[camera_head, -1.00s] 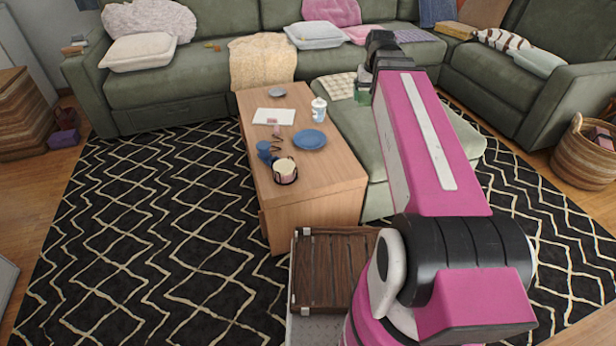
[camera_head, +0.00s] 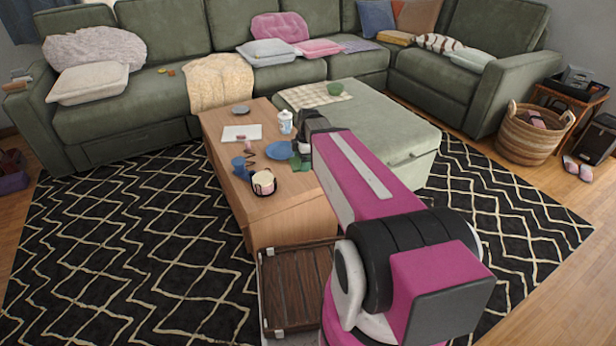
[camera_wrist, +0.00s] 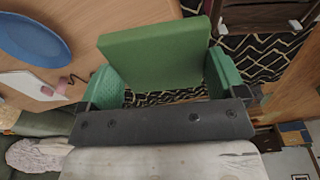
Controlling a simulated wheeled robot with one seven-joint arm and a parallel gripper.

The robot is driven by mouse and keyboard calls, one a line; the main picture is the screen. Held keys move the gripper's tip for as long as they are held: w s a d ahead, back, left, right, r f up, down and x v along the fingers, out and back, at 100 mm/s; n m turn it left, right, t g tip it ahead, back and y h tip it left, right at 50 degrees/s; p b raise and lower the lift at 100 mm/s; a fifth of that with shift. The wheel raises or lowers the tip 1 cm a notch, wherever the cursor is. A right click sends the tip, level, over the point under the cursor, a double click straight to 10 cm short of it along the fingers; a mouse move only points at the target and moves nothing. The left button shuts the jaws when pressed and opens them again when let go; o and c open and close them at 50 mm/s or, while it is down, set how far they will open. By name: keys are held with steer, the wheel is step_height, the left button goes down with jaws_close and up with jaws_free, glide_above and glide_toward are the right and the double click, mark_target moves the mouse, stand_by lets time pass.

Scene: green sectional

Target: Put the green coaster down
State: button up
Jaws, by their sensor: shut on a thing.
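The green coaster (camera_wrist: 155,55) is a flat square block in the wrist view. My gripper (camera_wrist: 163,78) is shut on it, with a green finger pad on either side. In the head view my gripper (camera_head: 302,160) is a small dark and green shape at the right edge of the wooden coffee table (camera_head: 225,120), just right of the blue plate (camera_head: 279,150). The coaster is hard to separate from the green fingers there. In the wrist view it appears held clear of the surfaces below.
The table holds a white sheet (camera_head: 242,133), a white cup (camera_head: 286,122), a blue mug (camera_head: 240,168) and a dark-banded pale cup (camera_head: 263,183). A green ottoman (camera_head: 385,125) stands right of it. Some bare wood (camera_head: 225,118) shows near its far end.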

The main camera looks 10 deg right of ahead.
steer(key=f+n, duration=0.1)
steer(key=f, duration=0.1)
steer(key=f+n, duration=0.1)
steer(key=shift+s+a+f+n, duration=0.1)
steer(key=shift+s+a+n, duration=0.1)
steer(key=shift+a+n, duration=0.1)
steer(key=shift+w+f, duration=0.2)
glide_above(308, 175)
step_height(308, 175, down, 7)
steer(key=shift+d+r, duration=0.1)
steer(key=shift+d, duration=0.05)
steer(key=shift+s+f, duration=0.1)
steer(key=shift+f, duration=1.85)
